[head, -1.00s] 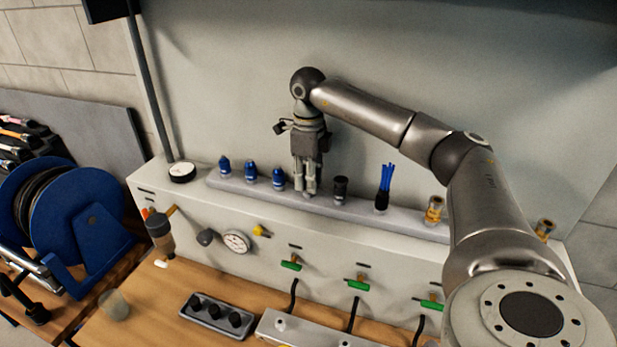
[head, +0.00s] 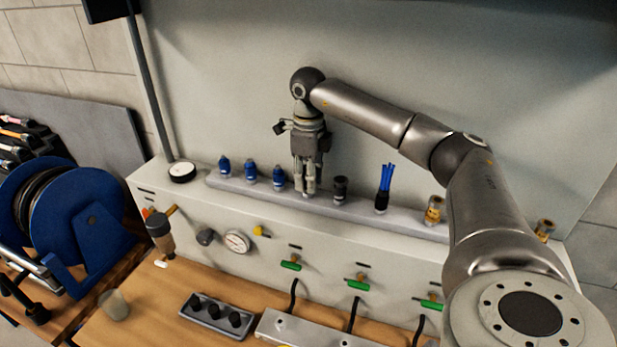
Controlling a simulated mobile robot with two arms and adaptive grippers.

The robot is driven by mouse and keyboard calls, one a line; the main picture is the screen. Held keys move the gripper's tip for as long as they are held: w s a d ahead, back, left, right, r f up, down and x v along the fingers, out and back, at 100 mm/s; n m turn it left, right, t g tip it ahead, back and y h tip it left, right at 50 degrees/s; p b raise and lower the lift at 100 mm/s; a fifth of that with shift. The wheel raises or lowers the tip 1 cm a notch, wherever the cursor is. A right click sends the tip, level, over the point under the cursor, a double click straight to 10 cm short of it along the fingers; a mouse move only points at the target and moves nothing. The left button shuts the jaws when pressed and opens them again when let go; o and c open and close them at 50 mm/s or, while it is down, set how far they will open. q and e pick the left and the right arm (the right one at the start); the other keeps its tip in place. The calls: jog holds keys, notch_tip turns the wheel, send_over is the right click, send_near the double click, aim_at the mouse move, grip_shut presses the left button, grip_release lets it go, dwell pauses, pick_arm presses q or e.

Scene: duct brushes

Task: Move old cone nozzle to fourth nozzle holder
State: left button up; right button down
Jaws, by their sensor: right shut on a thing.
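My right gripper (head: 308,190) points straight down at the grey nozzle rail (head: 405,213), between the third blue nozzle and a black nozzle. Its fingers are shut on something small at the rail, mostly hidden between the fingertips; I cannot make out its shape. On the rail, from left to right, stand three blue nozzles (head: 251,172), then my gripper, a black nozzle (head: 340,190), a blue-bristled nozzle (head: 384,187) and a brass-coloured nozzle (head: 433,210). I cannot tell which is the old cone nozzle. My left gripper is not in view.
A round gauge (head: 182,171) sits left of the rail. Green-handled valves (head: 358,284) and a dial (head: 237,241) are on the panel front below. A black-knobbed tray (head: 216,314) lies on the wooden bench. A blue hose reel (head: 75,220) stands at left.

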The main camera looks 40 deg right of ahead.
jog(key=shift+f+b, duration=0.35)
jog(key=shift+f, duration=0.2)
jog(key=c, duration=1.1)
grip_release()
jog(key=shift+r, duration=0.15)
notch_tip(320, 180, up, 12)
jog(key=shift+f, duration=0.1)
